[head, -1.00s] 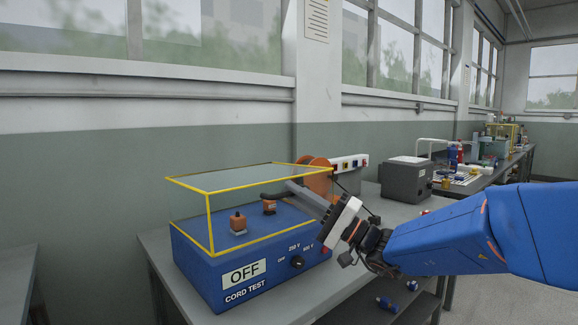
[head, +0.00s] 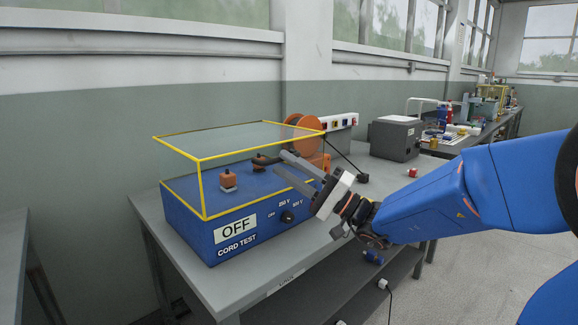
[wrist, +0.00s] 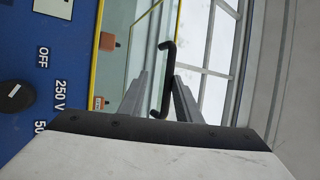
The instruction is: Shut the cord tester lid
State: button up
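The cord tester (head: 232,222) is a blue box marked OFF and CORD TEST on the bench, left of centre in the head view. Its clear lid (head: 230,140) has yellow edges, and its upper pane stands above the box top; how its hinge sits is unclear. My gripper (head: 280,161) reaches in from the right at the lid's right side. Its two fingers are apart. In the wrist view, a black bent handle (wrist: 168,80) shows between the fingers, close to the right one; I cannot tell if they touch.
Two orange-topped sockets (head: 228,180) stand on the tester under the lid. An orange reel (head: 304,135) and a white socket strip (head: 340,121) are behind my gripper. A dark grey box (head: 395,138) stands farther right. The bench's front is mostly clear.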

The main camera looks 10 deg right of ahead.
jog(key=shift+w+f, duration=0.15)
jog(key=shift+f, duration=0.6)
jog(key=r+v, duration=0.1)
jog(key=v, duration=1.6)
jog(key=shift+s+d+r, duration=0.15)
jog(key=shift+s, duration=0.1)
